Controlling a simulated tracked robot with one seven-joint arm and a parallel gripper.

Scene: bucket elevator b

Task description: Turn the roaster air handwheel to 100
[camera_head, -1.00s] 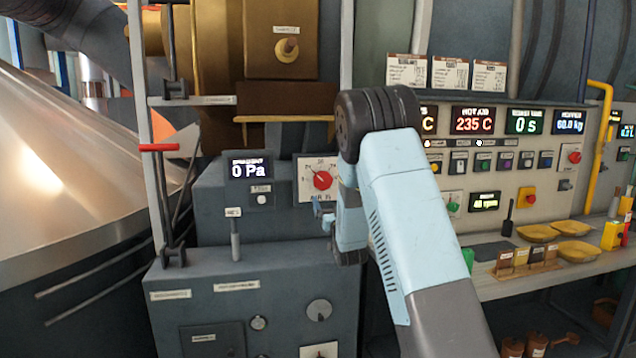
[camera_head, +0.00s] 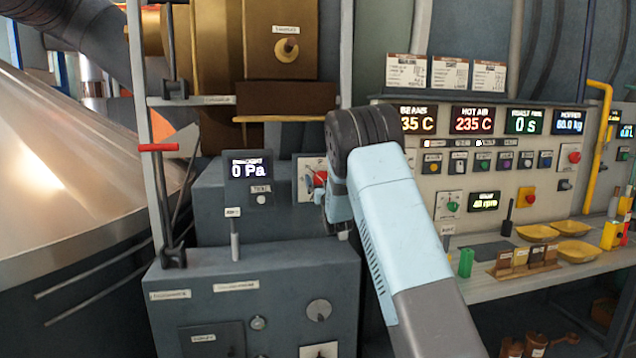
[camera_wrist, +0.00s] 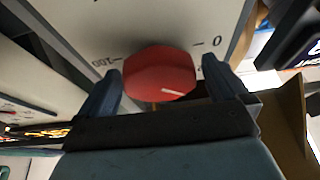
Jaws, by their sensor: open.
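The roaster air handwheel is a red knob (camera_wrist: 160,75) on a pale dial plate (camera_wrist: 150,20). In the wrist view the plate carries marks 0 and 100, and a white pointer line on the knob points toward the 0 side. In the head view the red knob (camera_head: 320,179) is partly hidden by my arm. My gripper (camera_wrist: 165,90) is open, with one finger on each side of the knob. In the head view my gripper (camera_head: 326,195) is in front of the dial, mostly hidden by my wrist.
A display reading 0 Pa (camera_head: 248,170) is left of the dial. A lever (camera_head: 235,238) stands on the lower grey cabinet (camera_head: 250,285). A control panel (camera_head: 480,190) with several displays and buttons is to the right, above a shelf with yellow trays (camera_head: 573,251).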

